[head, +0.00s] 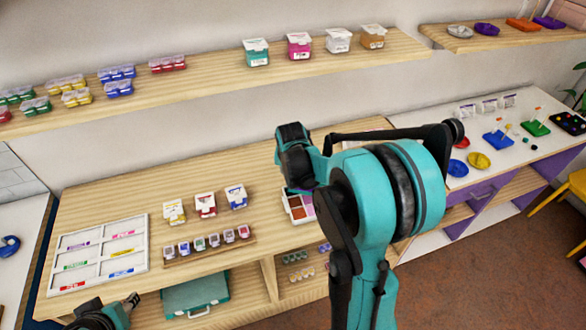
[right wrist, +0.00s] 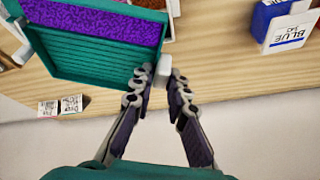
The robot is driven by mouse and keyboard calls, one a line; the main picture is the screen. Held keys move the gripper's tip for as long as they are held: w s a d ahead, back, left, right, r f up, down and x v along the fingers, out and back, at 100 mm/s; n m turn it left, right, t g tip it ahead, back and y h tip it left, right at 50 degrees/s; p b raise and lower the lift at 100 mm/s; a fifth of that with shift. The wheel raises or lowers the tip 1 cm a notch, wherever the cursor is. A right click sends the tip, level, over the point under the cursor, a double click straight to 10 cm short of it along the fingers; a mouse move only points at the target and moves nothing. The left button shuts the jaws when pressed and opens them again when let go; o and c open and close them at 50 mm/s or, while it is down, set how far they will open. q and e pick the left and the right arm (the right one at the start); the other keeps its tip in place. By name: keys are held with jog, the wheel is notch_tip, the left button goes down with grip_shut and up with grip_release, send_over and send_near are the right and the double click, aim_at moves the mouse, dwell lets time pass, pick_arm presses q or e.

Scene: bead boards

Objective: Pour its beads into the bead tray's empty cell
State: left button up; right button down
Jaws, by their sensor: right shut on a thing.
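A teal open box (right wrist: 97,66) fills the upper left of the right wrist view, with purple beads (right wrist: 95,22) in a band along its far side. Its ridged inner floor is bare on the near side. My right gripper (right wrist: 163,78) is shut on a small pale grip at the box's edge. In the head view my right arm hides that gripper and the box.
A blue-labelled box (right wrist: 290,28) stands right of my gripper. On the table are a white sorting board (head: 140,250), several labelled boxes (head: 205,205) and a row of small jars (head: 213,241). A shelf (head: 215,75) with bead containers runs above.

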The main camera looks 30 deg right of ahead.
jog(key=shift+s+d+f+t+y+b, duration=0.25)
jog(key=shift+d+f+b, duration=0.15)
jog(key=shift+f, duration=0.15)
jog(key=shift+s+d+f+t+y+b, duration=0.15)
jog(key=shift+d+f+y+b, duration=0.1)
jog(key=shift+d+f+b, duration=0.2)
jog(key=shift+s+d+r+t+y+p, duration=0.15)
jog(key=shift+r+t+y+p, duration=0.15)
jog(key=shift+r+p, duration=0.35)
jog(key=shift+s+d+r+m+t+y, duration=0.15)
jog(key=shift+r+t+y, duration=0.05)
jog(key=shift+r, duration=0.15)
jog(key=shift+s+d+r+m+t+y, duration=0.1)
jog(key=shift+s+r+m+t+y, duration=0.1)
jog(key=shift+r, duration=0.15)
jog(key=shift+r+p, duration=0.1)
jog(key=shift+p, duration=0.2)
jog(key=shift+s+d+r, duration=0.1)
jog(key=shift+d+r, duration=0.15)
jog(key=shift+r, duration=0.2)
jog(key=shift+s+d+r+m+t+y, duration=0.2)
jog(key=shift+s+d+r+t+y, duration=0.35)
jog(key=shift+r, duration=0.2)
jog(key=shift+s+d+r+m+t+y, duration=0.15)
jog(key=shift+s+d+r+t+y, duration=0.25)
jog(key=shift+d+r+t+y, duration=0.25)
jog(key=shift+r, duration=0.1)
jog(key=shift+s+r, duration=0.1)
jog(key=shift+s, duration=0.05)
